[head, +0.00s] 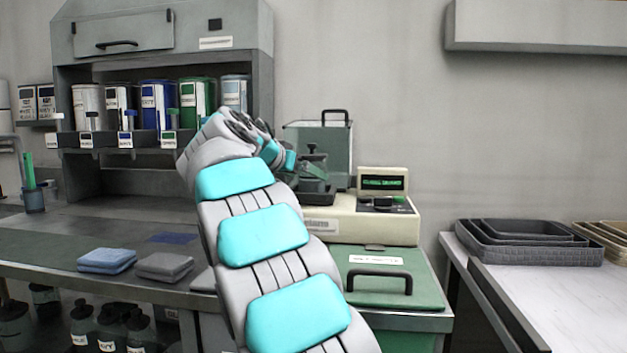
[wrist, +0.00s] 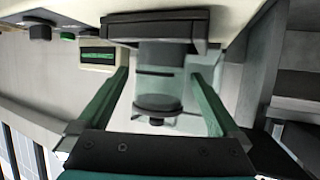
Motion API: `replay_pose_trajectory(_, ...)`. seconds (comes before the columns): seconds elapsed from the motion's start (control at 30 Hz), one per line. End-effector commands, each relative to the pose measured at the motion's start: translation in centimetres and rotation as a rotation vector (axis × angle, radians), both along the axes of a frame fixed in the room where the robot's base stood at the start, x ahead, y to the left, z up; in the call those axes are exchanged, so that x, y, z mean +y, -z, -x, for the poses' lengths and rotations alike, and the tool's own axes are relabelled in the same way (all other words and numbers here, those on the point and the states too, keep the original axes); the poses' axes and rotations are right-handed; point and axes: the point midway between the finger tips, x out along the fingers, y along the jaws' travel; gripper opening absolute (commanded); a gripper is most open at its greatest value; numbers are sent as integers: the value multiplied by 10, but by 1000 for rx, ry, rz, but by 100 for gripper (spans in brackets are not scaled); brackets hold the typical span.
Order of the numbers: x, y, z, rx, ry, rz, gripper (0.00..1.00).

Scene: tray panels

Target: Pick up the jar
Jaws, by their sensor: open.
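The jar (wrist: 160,88) is a translucent grey-green cylinder with a dark lid and a small knob. It stands upright on the dark pan (wrist: 155,28) of the scale; the wrist view shows it upside down. In the head view the jar (head: 313,166) is partly covered by my gripper. My gripper (wrist: 161,73) is open, with one green finger on each side of the jar in the wrist view and a visible gap on both sides. In the head view my gripper (head: 291,160) is at the jar's left side. How deep the jar sits between the fingers is unclear.
The cream scale (head: 375,226) has a lit green display (head: 383,183). A grey-green box with a black handle (head: 335,117) stands close behind the jar. A green lidded case (head: 405,306) is in front. Shelved cans are left; nested trays (head: 520,243) are right.

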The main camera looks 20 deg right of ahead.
Motion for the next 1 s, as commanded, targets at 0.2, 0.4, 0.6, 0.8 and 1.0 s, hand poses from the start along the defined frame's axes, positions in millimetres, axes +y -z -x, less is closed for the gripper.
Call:
replay_pose_trajectory(0.2, -17, 12, -13, 0, -1, -1, 100)
replay_pose_trajectory(0.4, -34, 22, -24, -1, 0, -1, 100)
replay_pose_trajectory(0.6, -35, 23, -25, -1, 0, 0, 100)
replay_pose_trajectory(0.8, -35, 23, -25, -1, 0, -1, 78)
replay_pose_trajectory(1.0, -35, 23, -25, 0, 0, 0, 55)
